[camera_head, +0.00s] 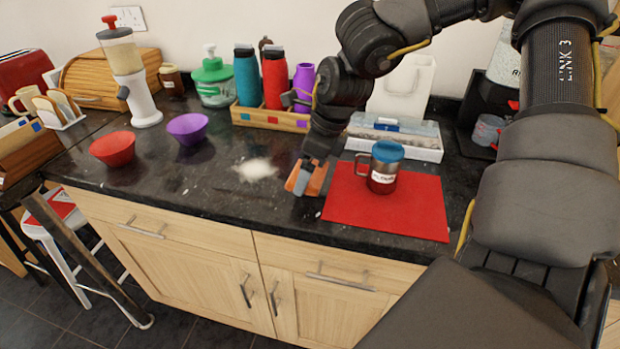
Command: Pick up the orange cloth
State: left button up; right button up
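The orange cloth (317,180) is a small orange piece on the dark counter, just left of the red mat. My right gripper (303,186) points down at it, and its dark fingers cover part of the cloth. Orange shows on both sides of the fingers. I cannot tell whether the fingers are closed on it or whether it is off the counter. My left gripper is not in view.
A red mat (410,209) with a blue-lidded mug (384,167) lies right of the gripper. A white powdery patch (256,169), a purple bowl (187,128) and a red bowl (113,149) are to the left. A wooden tray (262,119) of bottles stands behind.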

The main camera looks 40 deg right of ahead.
notch_tip(320, 180, up, 14)
dwell(0.3)
